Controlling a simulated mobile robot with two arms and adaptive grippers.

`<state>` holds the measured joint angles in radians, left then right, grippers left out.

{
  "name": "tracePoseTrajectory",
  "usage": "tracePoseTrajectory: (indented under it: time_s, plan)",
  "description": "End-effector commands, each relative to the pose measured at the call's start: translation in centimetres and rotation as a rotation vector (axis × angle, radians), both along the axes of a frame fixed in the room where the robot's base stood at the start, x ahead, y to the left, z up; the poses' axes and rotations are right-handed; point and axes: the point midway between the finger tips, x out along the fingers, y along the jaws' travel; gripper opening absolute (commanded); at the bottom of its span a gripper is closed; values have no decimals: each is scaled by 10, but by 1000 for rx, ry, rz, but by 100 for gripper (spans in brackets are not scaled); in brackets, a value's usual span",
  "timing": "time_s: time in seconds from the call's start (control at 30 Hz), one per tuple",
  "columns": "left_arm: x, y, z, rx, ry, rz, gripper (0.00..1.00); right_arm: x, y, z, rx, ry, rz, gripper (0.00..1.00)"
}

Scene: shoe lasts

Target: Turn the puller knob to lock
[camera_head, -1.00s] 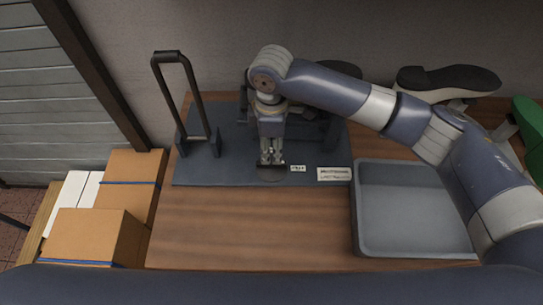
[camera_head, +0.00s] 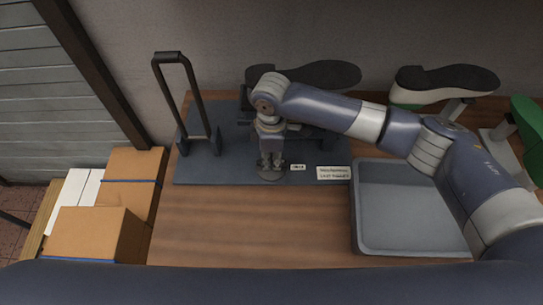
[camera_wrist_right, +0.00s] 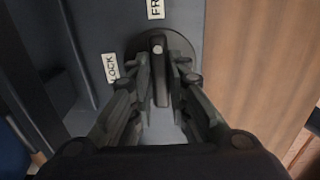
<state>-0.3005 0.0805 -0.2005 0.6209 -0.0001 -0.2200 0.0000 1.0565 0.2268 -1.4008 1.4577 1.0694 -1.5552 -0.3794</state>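The puller knob is a round dark disc with a raised bar; its edge shows below my right gripper in the head view (camera_head: 271,177). In the right wrist view the knob's bar (camera_wrist_right: 160,80) has a pale dot at its top end, on the side of the partly cut-off "FR..." label (camera_wrist_right: 156,8). The LOCK label (camera_wrist_right: 110,67) is left of the disc. My right gripper (camera_head: 271,163) points down at the knob, its fingers close on either side of the bar (camera_wrist_right: 161,78). Whether they press on it is unclear. My left gripper is not in view.
The knob sits on a dark base plate (camera_head: 215,168) with a black loop handle (camera_head: 190,85). Dark shoe soles (camera_head: 320,73) are behind. A grey tray (camera_head: 410,250) lies right, orange boxes (camera_head: 90,235) left. The front wooden table (camera_head: 240,225) is clear.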

Motion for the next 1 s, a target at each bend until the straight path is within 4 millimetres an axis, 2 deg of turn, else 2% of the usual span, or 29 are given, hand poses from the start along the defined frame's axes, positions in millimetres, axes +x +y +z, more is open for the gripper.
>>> tracePoseTrajectory:
  time_s: [0.27, 0.47, 1.0]
  plan:
    - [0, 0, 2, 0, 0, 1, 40, 1, 0, 2, 1, -1, 26, 0]
    - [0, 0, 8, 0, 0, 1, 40, 1, 1, 3, 1, 0, 118, 0]
    - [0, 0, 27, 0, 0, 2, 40, 1, 1, 3, 1, -2, 602, 0]
